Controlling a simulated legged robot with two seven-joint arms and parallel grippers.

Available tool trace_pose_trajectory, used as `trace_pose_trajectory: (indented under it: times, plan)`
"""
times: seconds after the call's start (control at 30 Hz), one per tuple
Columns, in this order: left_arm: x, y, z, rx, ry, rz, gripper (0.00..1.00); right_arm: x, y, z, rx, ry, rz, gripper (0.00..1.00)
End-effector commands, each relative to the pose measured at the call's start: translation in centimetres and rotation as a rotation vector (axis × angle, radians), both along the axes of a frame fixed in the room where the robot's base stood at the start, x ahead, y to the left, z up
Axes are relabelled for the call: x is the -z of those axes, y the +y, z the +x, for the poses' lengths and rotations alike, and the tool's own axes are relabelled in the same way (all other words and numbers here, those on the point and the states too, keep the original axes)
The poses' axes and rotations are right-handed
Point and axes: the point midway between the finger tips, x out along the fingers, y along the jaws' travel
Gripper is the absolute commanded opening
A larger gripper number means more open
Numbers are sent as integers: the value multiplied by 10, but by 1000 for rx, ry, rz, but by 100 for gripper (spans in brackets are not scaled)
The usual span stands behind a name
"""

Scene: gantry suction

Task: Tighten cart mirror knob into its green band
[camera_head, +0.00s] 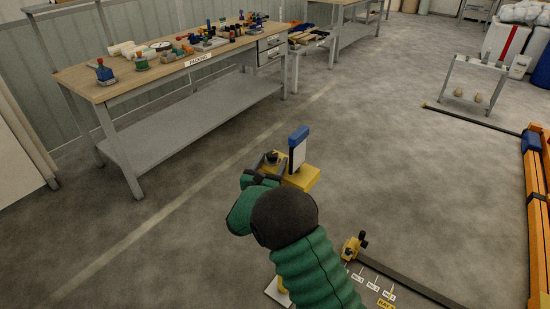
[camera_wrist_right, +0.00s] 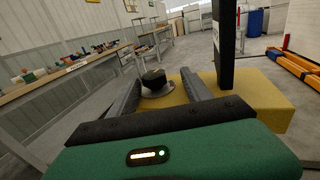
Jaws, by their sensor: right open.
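The cart mirror (camera_head: 298,150) is an upright panel with a blue top and a pale face on a yellow block (camera_head: 303,179). In the wrist view it shows as a dark post (camera_wrist_right: 226,45) on the yellow block (camera_wrist_right: 262,100). The black knob (camera_wrist_right: 154,79) sits on a round grey plate (camera_wrist_right: 158,92); it also shows in the head view (camera_head: 271,157). My right gripper (camera_head: 265,167) is open, its two grey fingers to either side of the knob in the wrist view. I cannot tell whether they touch it. No green band is distinguishable. My left gripper is out of view.
A workbench (camera_head: 165,68) with several small parts stands at the back left. A small yellow fixture (camera_head: 352,247) and a dark rail (camera_head: 410,283) lie at the lower right. An orange frame (camera_head: 538,215) stands at the right edge. Open floor lies between.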

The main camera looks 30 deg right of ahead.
Motion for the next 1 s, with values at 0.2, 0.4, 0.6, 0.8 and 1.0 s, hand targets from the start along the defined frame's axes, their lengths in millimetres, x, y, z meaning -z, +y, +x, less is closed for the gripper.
trace_pose_trajectory:
  times: [0.2, 0.4, 0.6, 0.8, 1.0]
  plan:
    - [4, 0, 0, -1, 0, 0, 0, -1, -20, 22, -3, -1, -2, 57]
    - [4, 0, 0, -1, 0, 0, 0, 0, -27, 25, -3, 1, 1, 57]
    - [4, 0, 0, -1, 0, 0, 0, 1, -27, 25, -3, 0, 2, 46]
    - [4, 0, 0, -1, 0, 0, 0, 0, -27, 24, -1, 1, 1, 20]
    - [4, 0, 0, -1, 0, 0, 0, 0, -26, 24, -2, 1, 1, 0]
